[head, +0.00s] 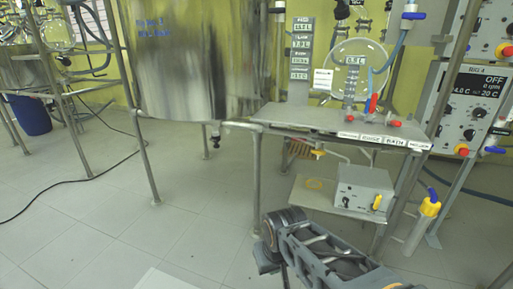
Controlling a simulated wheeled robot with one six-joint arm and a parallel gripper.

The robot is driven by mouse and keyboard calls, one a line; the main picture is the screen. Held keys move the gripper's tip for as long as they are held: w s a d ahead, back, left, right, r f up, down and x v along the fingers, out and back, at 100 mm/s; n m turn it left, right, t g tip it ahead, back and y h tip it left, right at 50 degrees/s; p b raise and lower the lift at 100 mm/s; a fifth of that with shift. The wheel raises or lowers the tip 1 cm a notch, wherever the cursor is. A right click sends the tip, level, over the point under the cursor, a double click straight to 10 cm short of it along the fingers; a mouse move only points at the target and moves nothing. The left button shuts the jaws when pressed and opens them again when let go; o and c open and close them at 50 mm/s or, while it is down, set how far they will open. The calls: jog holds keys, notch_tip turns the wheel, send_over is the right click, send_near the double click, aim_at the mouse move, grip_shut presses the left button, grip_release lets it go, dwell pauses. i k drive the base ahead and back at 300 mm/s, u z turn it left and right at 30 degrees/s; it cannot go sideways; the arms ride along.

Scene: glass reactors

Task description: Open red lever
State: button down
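A red lever (373,104) stands upright on the right part of the metal bench, beside the lower end of the glassware (351,82). Small red knobs sit near its base, one to the left (366,124) and one to the right (395,123). From this distance I cannot tell how the lever is joined to its fitting. My arm is folded low at the bottom centre, well in front of and below the bench. Its gripper fingers cannot be made out in the head view. Nothing of mine touches the lever.
The metal bench (290,117) has a labelled front edge and a lower shelf with a grey box (364,193). A yellow-handled fitting (430,205) sticks out at right, near a control unit (466,95). A large steel vessel (190,60) stands left. The tiled floor (110,225) at left is mostly clear.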

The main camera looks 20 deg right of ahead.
aim_at(286, 138)
jog(key=u, duration=1.5)
jog(key=i, duration=1.6)
jog(key=z, duration=2.5)
jog(key=i, duration=1)
